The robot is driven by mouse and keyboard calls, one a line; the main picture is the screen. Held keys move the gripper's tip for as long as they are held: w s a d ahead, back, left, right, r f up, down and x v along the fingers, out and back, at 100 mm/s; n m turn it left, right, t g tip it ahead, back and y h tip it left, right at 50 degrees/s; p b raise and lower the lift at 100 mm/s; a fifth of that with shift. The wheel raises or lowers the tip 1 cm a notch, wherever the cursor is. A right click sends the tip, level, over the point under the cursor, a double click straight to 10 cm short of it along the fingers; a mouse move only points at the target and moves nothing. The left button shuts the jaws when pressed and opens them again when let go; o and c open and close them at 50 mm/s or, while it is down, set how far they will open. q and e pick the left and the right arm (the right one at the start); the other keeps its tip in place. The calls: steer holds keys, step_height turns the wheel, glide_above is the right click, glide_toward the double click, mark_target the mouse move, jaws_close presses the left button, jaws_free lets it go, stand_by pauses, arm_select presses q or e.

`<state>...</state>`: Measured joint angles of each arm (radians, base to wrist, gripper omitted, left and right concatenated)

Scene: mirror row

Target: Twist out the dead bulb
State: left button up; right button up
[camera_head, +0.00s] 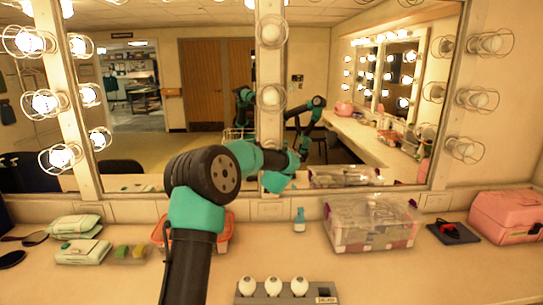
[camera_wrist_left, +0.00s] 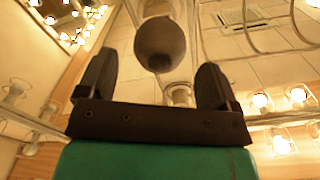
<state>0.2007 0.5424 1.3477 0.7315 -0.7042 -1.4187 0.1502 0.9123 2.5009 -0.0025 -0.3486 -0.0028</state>
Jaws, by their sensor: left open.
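The dark, unlit bulb (camera_wrist_left: 160,42) shows in the left wrist view, round and grey-brown, pointing toward the camera. My left gripper (camera_wrist_left: 154,78) is open, with one dark finger on each side of the bulb's lower part in the picture. I cannot tell whether either finger touches it. In the head view my left arm reaches up to the middle mirror post (camera_head: 270,126); its wrist covers the post's lower part, and I cannot make out the dark bulb or the fingertips there. My right gripper is not in view.
Wire-caged bulbs line the posts, such as a caged bulb (camera_head: 271,97) above my wrist. On the counter are a holder (camera_head: 318,299) with three white bulbs, a clear organizer (camera_head: 372,236), a small bottle (camera_head: 299,220), an orange basket (camera_head: 226,238) and a pink case (camera_head: 508,217). The right front counter is clear.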

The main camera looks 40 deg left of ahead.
arm_select(q)
steer(key=shift+x, duration=2.6)
steer(key=shift+c, duration=0.4)
steer(key=c, duration=0.7)
steer(key=shift+o, duration=0.2)
